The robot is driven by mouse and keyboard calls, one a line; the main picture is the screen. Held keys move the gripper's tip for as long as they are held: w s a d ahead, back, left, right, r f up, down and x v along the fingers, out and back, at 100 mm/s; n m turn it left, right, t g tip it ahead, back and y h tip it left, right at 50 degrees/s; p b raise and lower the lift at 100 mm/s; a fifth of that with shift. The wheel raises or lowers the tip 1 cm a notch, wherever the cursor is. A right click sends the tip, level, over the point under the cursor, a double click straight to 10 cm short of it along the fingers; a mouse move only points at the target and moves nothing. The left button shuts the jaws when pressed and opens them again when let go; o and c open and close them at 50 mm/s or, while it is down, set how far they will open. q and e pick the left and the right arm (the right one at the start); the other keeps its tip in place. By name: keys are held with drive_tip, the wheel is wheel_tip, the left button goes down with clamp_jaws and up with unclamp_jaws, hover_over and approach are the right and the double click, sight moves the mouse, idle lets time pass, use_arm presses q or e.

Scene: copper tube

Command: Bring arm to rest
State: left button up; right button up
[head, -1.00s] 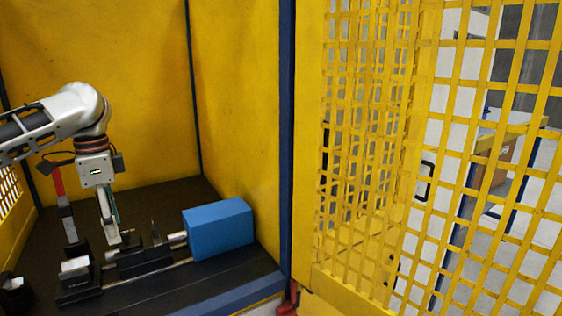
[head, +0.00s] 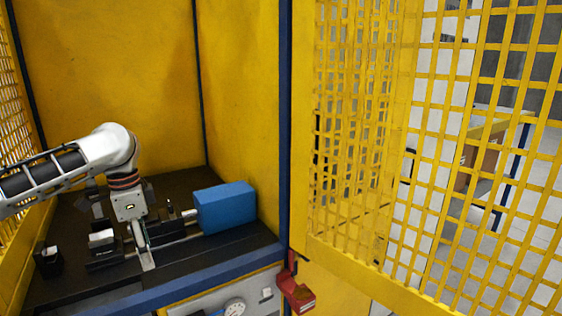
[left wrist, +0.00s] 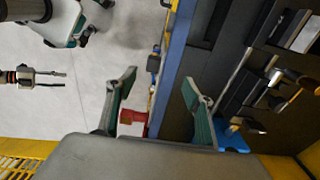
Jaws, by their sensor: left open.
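My left arm comes in from the left in the head view. Its gripper (head: 145,258) points down near the front edge of the dark bench (head: 215,248), in front of the black fixture. In the left wrist view its two teal-lined fingers (left wrist: 160,100) stand wide apart with nothing between them. In that view the bench edge passes between and behind the fingers, with grey floor to the left. What looks like my right gripper (left wrist: 62,79) shows small at the far left of that view, its thin fingers apart and empty.
A blue block (head: 226,207) sits at the fixture's right end. A small black holder (head: 48,263) stands at the bench's left. Yellow walls enclose the back and side. A yellow mesh door (head: 365,120) stands to the right. A red part (head: 297,290) sticks out at the front corner post.

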use_arm(q)
drive_tip(key=s+d+f+n+t+h, duration=0.1)
drive_tip(key=s+d+f+h, duration=0.2)
drive_tip(key=d+f, duration=0.95)
drive_tip(key=s+d+f+t+h, duration=0.2)
drive_tip(key=s+d+f, duration=0.1)
drive_tip(key=d+f, duration=0.9)
drive_tip(key=s+f+n+t+h, duration=0.25)
drive_tip(key=s+f, duration=0.25)
drive_tip(key=f, duration=0.3)
drive_tip(key=s+a+f+n+t+y, duration=0.2)
drive_tip(key=s+a+f+y, duration=0.1)
drive_tip(key=s+a, duration=0.4)
drive_tip(key=s+a+f+n+t+y, duration=0.2)
drive_tip(key=s+a+f+y, duration=0.1)
drive_tip(key=s+a, duration=0.5)
drive_tip(key=shift+s+f+t, duration=0.35)
drive_tip(key=shift+s+f, duration=0.4)
drive_tip(key=shift+s, duration=0.1)
